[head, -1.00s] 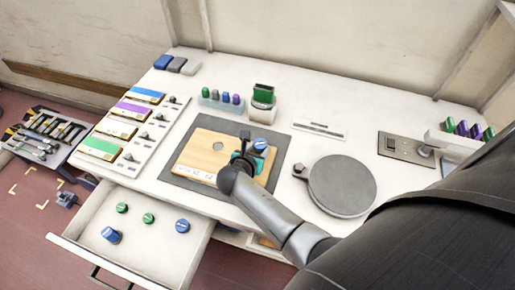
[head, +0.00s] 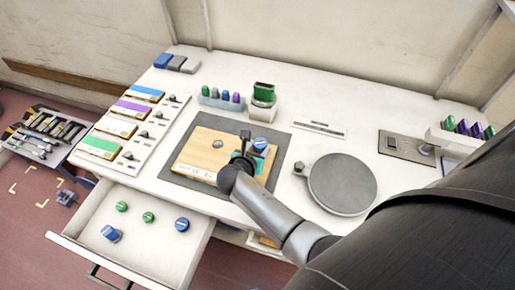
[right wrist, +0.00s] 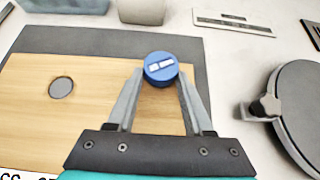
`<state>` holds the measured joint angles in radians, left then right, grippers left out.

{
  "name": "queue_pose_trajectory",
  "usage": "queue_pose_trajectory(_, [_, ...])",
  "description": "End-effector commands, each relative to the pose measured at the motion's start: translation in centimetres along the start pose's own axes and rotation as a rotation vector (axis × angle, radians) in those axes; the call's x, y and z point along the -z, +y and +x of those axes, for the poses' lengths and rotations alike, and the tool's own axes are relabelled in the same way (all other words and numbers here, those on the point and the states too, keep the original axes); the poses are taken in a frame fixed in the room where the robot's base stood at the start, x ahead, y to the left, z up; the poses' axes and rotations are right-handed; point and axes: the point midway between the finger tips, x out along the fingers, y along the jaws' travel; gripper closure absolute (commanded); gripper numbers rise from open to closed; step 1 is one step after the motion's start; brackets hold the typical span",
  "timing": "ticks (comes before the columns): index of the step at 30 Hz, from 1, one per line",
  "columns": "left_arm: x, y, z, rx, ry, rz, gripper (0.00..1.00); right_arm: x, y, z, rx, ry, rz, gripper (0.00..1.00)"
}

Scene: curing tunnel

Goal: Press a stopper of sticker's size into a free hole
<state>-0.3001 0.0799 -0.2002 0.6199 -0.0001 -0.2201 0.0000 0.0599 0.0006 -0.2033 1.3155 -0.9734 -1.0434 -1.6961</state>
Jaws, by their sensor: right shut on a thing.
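A wooden block (head: 203,147) lies on a dark grey mat (head: 272,170) on the bench. It has a round dark hole (head: 217,144), which also shows in the right wrist view (right wrist: 61,88), and a printed white sticker (head: 195,173) at its near edge, only partly readable. My right gripper (right wrist: 160,85) is shut on a blue stopper (right wrist: 160,67) with a white mark on top, over the block's right part. The stopper also shows in the head view (head: 260,144). Its lower end is hidden, so I cannot tell whether it sits in a hole. My left gripper is not in view.
An open drawer (head: 160,248) holds blue and green stoppers (head: 148,217). A round grey plate (head: 343,184) is right of the mat. A rack (head: 222,102) of coloured pieces and a green-topped holder (head: 264,94) stand behind. Coloured slabs (head: 115,127) lie left.

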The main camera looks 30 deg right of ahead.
Motion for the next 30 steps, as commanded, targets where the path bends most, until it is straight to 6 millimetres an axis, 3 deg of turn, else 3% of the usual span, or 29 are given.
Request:
queue_pose_trajectory(13, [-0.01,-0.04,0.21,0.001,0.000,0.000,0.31,0.33,0.00,0.23,0.000,0.000,-0.001,1.00])
queue_pose_trajectory(14, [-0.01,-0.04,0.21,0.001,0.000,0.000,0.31,0.34,0.00,0.23,0.000,0.001,-0.001,0.47])
queue_pose_trajectory(23, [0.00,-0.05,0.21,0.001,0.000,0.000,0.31,0.42,-0.12,0.26,0.003,0.002,-0.001,0.14])
queue_pose_trajectory(29, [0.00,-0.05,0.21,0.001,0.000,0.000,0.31,0.47,-0.19,0.28,0.004,0.003,-0.002,0.16])
queue_pose_trajectory(30, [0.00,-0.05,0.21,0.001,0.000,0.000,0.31,0.48,-0.20,0.28,0.004,0.003,-0.002,0.11])
